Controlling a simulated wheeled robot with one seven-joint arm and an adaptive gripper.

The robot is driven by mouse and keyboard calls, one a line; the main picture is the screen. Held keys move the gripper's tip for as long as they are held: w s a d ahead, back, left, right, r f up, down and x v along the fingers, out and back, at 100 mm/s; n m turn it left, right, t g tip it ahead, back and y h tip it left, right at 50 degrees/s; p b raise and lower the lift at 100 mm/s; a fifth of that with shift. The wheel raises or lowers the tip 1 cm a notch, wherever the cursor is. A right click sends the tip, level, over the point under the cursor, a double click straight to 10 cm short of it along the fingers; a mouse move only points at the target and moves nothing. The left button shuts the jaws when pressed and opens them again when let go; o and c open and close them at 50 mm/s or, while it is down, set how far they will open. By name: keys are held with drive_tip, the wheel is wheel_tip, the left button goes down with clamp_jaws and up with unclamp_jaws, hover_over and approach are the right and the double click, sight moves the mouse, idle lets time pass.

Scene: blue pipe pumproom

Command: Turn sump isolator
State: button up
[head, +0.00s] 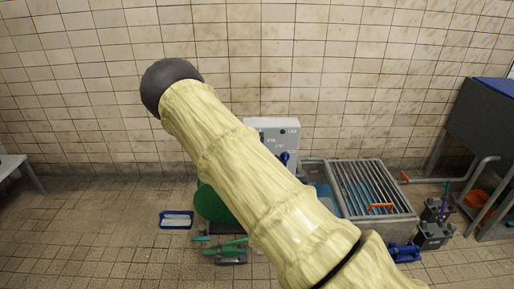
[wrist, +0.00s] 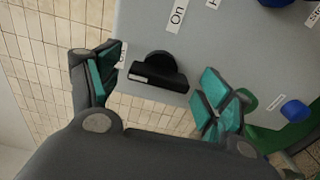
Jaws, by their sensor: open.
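A grey control panel (wrist: 220,40) fills much of the wrist view, and a pale grey box (head: 262,124), likely the same panel, stands against the wall in the head view. A black rotary handle (wrist: 158,76) sits near the panel's edge, with an "On" label above it and another label partly hidden at its left; it looks like the sump isolator. My gripper (wrist: 162,68) is open, with one teal-padded finger on each side of the handle. Gaps show between the pads and the handle. In the head view my arm hides the gripper and part of the box.
A grated sump (head: 366,188) with an orange handle (head: 381,206) lies right of the box. A green round object (head: 212,205) and a blue-rimmed tray (head: 176,219) are on the floor at left. Blue knobs (wrist: 296,110) show beyond the right finger and at the top.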

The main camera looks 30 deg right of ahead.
drive_tip(key=v, duration=1.2)
drive_tip(key=shift+d, duration=0.1)
drive_tip(key=s+a+f+m+g+y+p, duration=0.1)
drive_tip(key=s+a+f+m+g+y, duration=0.2)
drive_tip(key=s+f, duration=0.65)
drive_tip(key=s+a+f+m+g+y, duration=0.1)
drive_tip(key=s+a+f+m+g, duration=0.3)
drive_tip(key=s+f, duration=0.55)
drive_tip(key=s+a+f+m+g+y, duration=0.2)
drive_tip(key=s+a+f+g, duration=0.2)
drive_tip(key=s+a, duration=0.3)
drive_tip(key=s+a+f+m+g+y+p, duration=0.1)
drive_tip(key=s+a+f+m+g+y, duration=0.2)
drive_tip(key=s+a, duration=0.5)
drive_tip(key=s+f+g, duration=0.1)
drive_tip(key=s, duration=0.7)
drive_tip(key=shift+s+y, duration=0.2)
drive_tip(key=shift+y, duration=0.1)
drive_tip(key=shift+a, duration=0.1)
